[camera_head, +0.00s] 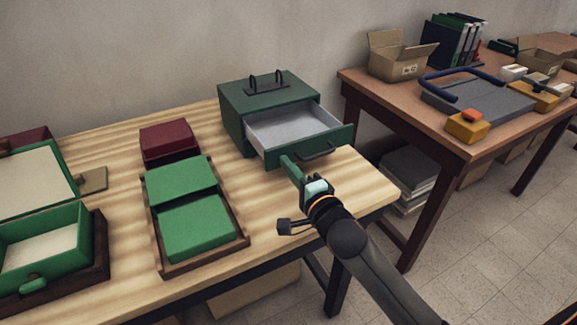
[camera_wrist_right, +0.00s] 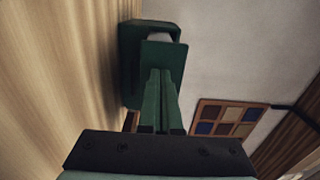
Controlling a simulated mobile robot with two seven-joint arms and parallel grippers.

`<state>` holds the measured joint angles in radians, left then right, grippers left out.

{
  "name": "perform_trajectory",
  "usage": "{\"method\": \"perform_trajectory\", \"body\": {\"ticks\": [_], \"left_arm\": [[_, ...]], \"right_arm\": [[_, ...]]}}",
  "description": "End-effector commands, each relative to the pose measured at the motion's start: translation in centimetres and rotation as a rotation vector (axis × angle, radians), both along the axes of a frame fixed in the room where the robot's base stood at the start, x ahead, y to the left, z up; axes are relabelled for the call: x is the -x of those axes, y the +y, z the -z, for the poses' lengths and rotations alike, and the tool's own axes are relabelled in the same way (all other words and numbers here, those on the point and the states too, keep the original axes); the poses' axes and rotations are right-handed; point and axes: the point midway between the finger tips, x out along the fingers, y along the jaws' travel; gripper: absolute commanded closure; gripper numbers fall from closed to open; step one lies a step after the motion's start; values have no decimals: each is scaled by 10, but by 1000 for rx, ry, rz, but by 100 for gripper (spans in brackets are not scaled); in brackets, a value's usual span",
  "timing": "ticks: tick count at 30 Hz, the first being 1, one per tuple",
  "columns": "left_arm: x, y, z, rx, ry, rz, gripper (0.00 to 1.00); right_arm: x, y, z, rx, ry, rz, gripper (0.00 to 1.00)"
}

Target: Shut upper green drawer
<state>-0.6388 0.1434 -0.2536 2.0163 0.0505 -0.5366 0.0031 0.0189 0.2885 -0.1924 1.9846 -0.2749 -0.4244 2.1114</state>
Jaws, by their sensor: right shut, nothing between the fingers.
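A dark green drawer cabinet (camera_head: 233,121) with a black top handle stands on the wooden table. Its upper drawer (camera_head: 340,139) is pulled out toward the right front, and its grey inside looks empty. The drawer front carries a dark handle (camera_head: 318,151). My right gripper (camera_head: 287,161) is shut and empty, its fingertips close to the left part of the drawer front; I cannot tell whether they touch it. In the right wrist view the shut fingers (camera_wrist_right: 161,90) point at the green drawer front (camera_wrist_right: 163,54). My left gripper is out of view.
A tray (camera_head: 157,240) with green boxes and a dark red box (camera_head: 168,141) stand left of the cabinet. An open green box (camera_head: 45,238) is at far left. A second table (camera_head: 400,100) with cartons and a paper trimmer stands at right. Bare tabletop lies before the cabinet.

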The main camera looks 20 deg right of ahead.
Motion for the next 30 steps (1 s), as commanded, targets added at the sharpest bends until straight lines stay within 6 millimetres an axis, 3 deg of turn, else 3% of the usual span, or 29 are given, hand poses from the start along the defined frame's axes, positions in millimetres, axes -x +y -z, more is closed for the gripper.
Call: {"method": "perform_trajectory", "body": {"ticks": [8, 13, 30], "left_arm": [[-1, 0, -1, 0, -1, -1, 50], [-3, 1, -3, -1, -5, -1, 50], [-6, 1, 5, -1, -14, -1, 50]], "right_arm": [[-1, 0, 0, 0, 0, 0, 100], [-14, 1, -1, -2, -1, 1, 100], [-125, 10, 0, -2, -2, 1, 100]]}}
